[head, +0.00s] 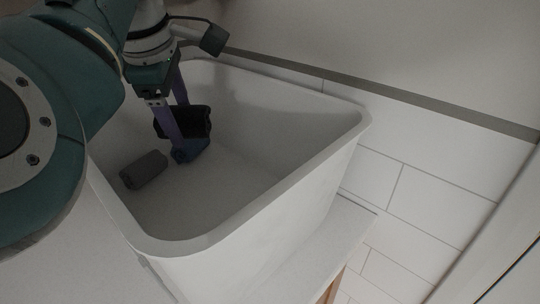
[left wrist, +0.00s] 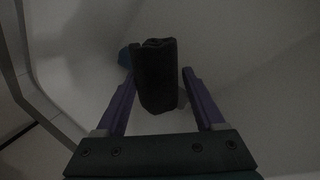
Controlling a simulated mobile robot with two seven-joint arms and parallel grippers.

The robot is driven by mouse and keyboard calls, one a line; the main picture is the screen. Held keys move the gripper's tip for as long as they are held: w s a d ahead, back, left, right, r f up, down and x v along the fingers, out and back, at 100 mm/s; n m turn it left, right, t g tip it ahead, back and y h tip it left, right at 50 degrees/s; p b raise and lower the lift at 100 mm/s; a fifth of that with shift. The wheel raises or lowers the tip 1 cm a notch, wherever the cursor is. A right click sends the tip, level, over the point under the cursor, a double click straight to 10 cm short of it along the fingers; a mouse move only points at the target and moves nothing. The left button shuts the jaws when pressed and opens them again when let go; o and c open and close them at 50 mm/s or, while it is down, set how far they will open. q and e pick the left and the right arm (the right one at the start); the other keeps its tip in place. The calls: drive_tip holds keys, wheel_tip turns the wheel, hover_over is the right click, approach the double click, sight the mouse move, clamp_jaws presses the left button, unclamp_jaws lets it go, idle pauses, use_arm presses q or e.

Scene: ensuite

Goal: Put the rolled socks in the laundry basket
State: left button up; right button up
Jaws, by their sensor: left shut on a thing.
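My left gripper (head: 182,128), with purple fingers, reaches down inside a large white open-topped basket (head: 270,222). It is shut on a black rolled pair of socks (head: 199,121), held inside the basket's walls. The roll also shows between the fingers in the left wrist view (left wrist: 155,78). A dark grey roll (head: 143,170) lies on the basket floor at the left. A blue roll (head: 190,152) is just below the held socks, partly hidden by a finger; its edge shows in the left wrist view (left wrist: 125,57). My right gripper is in neither view.
The basket's rim (head: 365,122) stands high around the gripper on the right and front. A pale ledge (head: 325,240) runs beside the basket. A tiled wall (head: 420,190) with a grey strip is beyond it. The basket's floor is bare toward the front and right.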

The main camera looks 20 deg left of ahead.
use_arm(q)
drive_tip(key=shift+f, duration=0.45)
wheel_tip(320, 180, down, 10)
drive_tip(key=shift+r+b, duration=0.2)
drive_tip(key=shift+b, duration=0.55)
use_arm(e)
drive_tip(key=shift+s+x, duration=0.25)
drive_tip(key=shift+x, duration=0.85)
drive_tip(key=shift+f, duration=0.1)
use_arm(q)
drive_tip(key=o, duration=1.3)
drive_tip(key=shift+o, duration=0.2)
drive_tip(key=shift+s+r, duration=0.15)
drive_tip(key=shift+r, duration=0.35)
drive_tip(key=p+v, duration=0.3)
drive_tip(key=v, duration=0.8)
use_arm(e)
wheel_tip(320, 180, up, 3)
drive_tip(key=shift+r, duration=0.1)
use_arm(q)
drive_tip(key=shift+d, duration=0.1)
